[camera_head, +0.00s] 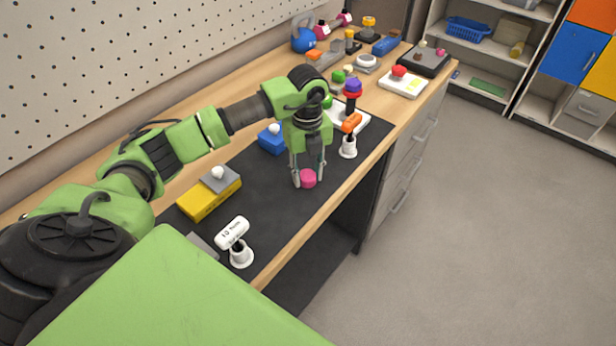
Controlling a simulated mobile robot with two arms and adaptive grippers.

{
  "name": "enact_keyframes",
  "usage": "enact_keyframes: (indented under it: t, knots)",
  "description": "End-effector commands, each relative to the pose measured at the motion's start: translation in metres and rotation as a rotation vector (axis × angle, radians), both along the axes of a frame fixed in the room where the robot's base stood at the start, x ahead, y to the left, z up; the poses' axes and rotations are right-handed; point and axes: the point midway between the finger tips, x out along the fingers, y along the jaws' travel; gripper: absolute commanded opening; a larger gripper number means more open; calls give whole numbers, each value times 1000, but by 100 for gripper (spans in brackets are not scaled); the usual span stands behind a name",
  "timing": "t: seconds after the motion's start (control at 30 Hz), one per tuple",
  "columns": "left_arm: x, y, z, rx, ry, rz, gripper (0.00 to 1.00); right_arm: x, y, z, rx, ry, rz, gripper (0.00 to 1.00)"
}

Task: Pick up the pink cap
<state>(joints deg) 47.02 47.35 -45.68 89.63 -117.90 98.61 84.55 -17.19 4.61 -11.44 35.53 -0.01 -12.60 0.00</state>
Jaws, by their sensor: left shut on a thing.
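The pink cap (308,179) is a small, round, bright pink piece over the black mat (262,205) on the workbench. My left gripper (307,177) points down with its fingers on either side of the cap and is shut on it. I cannot tell whether the cap touches the mat or hangs just above it. My right gripper is not in view.
A blue block (271,141) and a yellow block (208,200) lie on the mat. A white-headed piece (238,243) stands at the near edge, an orange-topped one (349,138) to the right. Several objects, including a blue kettlebell (304,38), crowd the far bench.

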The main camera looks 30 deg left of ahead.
Motion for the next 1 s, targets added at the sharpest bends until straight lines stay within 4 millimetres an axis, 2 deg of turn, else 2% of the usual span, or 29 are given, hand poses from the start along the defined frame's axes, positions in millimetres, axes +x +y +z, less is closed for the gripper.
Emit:
enact_keyframes:
  t: [0.67, 1.0]
  knots:
    - [0, 0, 24, 1, -1, 0, 5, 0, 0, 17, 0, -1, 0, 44]
    - [0, 0, 58, 0, -1, 0, 5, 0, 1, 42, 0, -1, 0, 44]
